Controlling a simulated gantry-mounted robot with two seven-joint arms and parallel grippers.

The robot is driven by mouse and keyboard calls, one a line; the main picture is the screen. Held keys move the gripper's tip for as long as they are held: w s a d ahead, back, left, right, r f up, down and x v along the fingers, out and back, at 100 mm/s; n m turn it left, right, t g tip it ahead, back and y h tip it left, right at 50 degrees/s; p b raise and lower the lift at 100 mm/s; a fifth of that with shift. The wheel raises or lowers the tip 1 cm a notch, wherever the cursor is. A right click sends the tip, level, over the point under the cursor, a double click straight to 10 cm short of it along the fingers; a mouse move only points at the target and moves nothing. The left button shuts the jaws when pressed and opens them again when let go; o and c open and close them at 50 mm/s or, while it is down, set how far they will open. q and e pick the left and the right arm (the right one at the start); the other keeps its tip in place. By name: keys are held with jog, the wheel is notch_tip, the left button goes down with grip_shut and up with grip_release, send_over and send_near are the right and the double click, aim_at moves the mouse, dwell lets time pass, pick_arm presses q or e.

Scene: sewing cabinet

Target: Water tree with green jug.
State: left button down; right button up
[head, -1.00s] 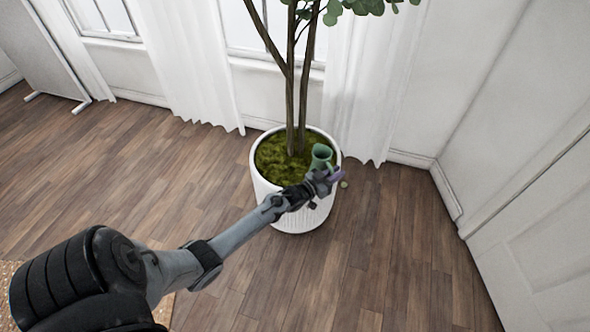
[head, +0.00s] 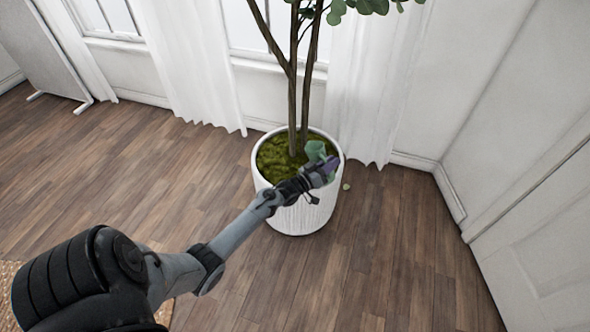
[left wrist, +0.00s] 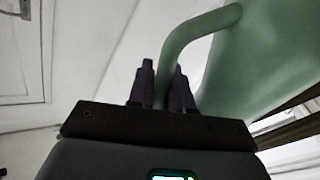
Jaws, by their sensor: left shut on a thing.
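The tree (head: 291,90) stands in a white ribbed pot (head: 297,218) with green moss (head: 276,158) around its trunks. My left gripper (head: 328,167) is over the right side of the pot, shut on the handle of the green jug (head: 315,150). The jug is tilted over the moss, partly hidden behind the gripper. In the left wrist view, the jug (left wrist: 265,65) fills the upper right, with its handle between the fingers (left wrist: 161,88). No water can be made out. My right gripper is not in view.
A small green round thing (head: 346,187) shows just right of the pot. White curtains (head: 372,80) and windows stand behind the tree, with a white wall at right. The wooden floor (head: 140,170) around the pot is mostly clear.

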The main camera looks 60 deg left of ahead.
aim_at(319, 156)
pick_arm(q)
jog(key=shift+s+a+n+b, duration=0.3)
jog(key=shift+a+n, duration=0.25)
jog(key=shift+n, duration=0.15)
jog(key=shift+s+a+r+n+t+y+b, duration=0.1)
jog(key=shift+s+a+n+t+y+b, duration=0.1)
jog(key=shift+a+n+t+y+b, duration=0.5)
jog(key=n, duration=0.1)
jog(key=a+n+b, duration=0.1)
jog(key=n, duration=0.1)
jog(key=a+n+y, duration=0.1)
jog(key=shift+s+r+n, duration=0.1)
jog(key=shift+s+n, duration=0.2)
jog(key=shift+s, duration=0.1)
jog(key=shift+s+a+n+y+b, duration=0.15)
jog(key=shift+a+n+y+b, duration=0.3)
jog(key=shift+n, duration=0.4)
jog(key=shift+s+a+n+y+b, duration=0.15)
jog(key=shift+a+n+y+b, duration=0.2)
jog(key=shift+n, duration=0.5)
jog(key=shift+s+a+n+b, duration=0.15)
jog(key=shift+a+n+b, duration=0.15)
jog(key=shift+n, duration=0.3)
jog(key=shift+s+a+f+n+y, duration=0.25)
jog(key=shift+a+f+n+y, duration=0.35)
jog(key=shift+f+n, duration=0.1)
jog(key=shift+r, duration=0.1)
jog(key=shift+s, duration=0.1)
